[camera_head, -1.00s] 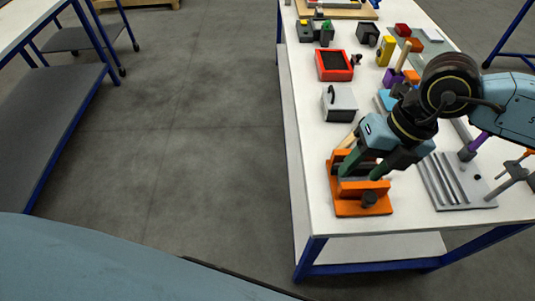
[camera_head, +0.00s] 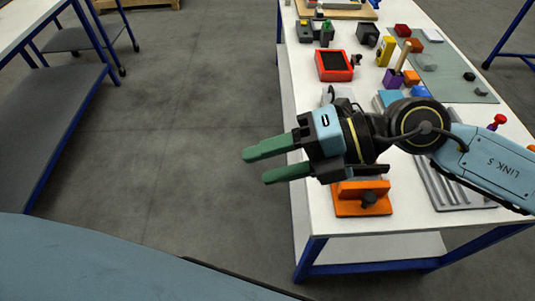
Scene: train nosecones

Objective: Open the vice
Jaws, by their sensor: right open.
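The orange vice (camera_head: 361,197) stands on the near left part of the white table. My right gripper (camera_head: 254,168) has two green fingers, spread apart and empty. They point left, past the table's left edge and over the floor. The gripper is apart from the vice, above and left of it. My left gripper is not in view.
A grey grooved plate (camera_head: 439,184) lies right of the vice, partly under my arm. Farther back are a red box (camera_head: 334,66), a yellow block (camera_head: 385,50) and a green mat (camera_head: 452,75) with small parts. Open floor lies left of the table (camera_head: 315,215).

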